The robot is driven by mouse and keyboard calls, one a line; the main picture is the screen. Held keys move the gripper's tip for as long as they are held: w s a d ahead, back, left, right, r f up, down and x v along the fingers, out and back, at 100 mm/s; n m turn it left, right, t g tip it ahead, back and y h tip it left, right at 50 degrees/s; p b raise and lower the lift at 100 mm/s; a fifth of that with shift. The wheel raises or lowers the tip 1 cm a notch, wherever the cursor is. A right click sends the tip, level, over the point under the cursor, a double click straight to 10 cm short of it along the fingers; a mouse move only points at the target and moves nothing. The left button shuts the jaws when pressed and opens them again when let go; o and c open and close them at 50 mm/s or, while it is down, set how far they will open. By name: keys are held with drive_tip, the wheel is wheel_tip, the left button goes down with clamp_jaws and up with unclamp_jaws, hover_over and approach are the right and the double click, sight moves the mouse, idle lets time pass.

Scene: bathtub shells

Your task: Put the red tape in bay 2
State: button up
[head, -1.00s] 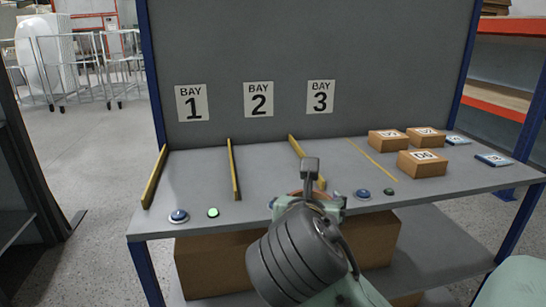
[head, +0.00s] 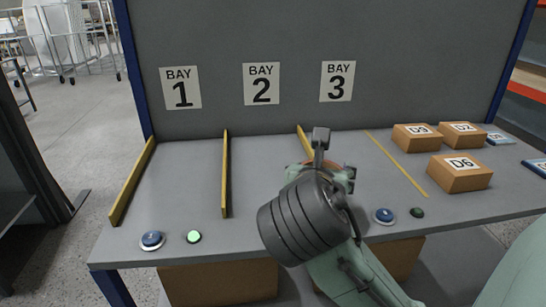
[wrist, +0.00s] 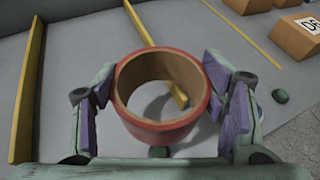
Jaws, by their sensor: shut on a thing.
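The red tape (wrist: 150,133) is a roll with a tan inside, held between the purple pads of my gripper (wrist: 160,108) in the wrist view. In the head view my gripper (head: 321,165) is over the front of the table, and my wrist hides most of the roll. Bay 2, under its sign (head: 261,84), lies between the left yellow divider (head: 225,175) and the middle divider (head: 304,139). Its floor (head: 258,165) looks empty where visible. In the wrist view the middle divider's near end shows through the roll, with the roll above it.
Bay 1 (head: 180,88) is at left and bay 3 (head: 338,81) at right. Blue buttons (head: 152,240) and a lit green button (head: 194,237) line the front edge. Cardboard boxes (head: 460,173) stand at right beyond a thin yellow line (head: 398,165).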

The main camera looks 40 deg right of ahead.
drive_tip(key=w+p, duration=0.3)
drive_tip(key=w, duration=0.1)
drive_tip(key=w+p, duration=0.4)
drive_tip(key=w, duration=0.1)
drive_tip(key=w+f+p, duration=0.1)
drive_tip(key=w+p, duration=0.3)
drive_tip(key=w, duration=0.1)
drive_tip(key=shift+w+d, duration=0.1)
drive_tip(key=shift+d, duration=0.2)
drive_tip(key=shift+w+f, duration=0.15)
drive_tip(key=shift+f, duration=0.05)
drive_tip(key=shift+f+p, duration=0.5)
drive_tip(key=shift+f, duration=1.25)
drive_tip(key=shift+f, duration=0.15)
drive_tip(key=o, duration=1.2)
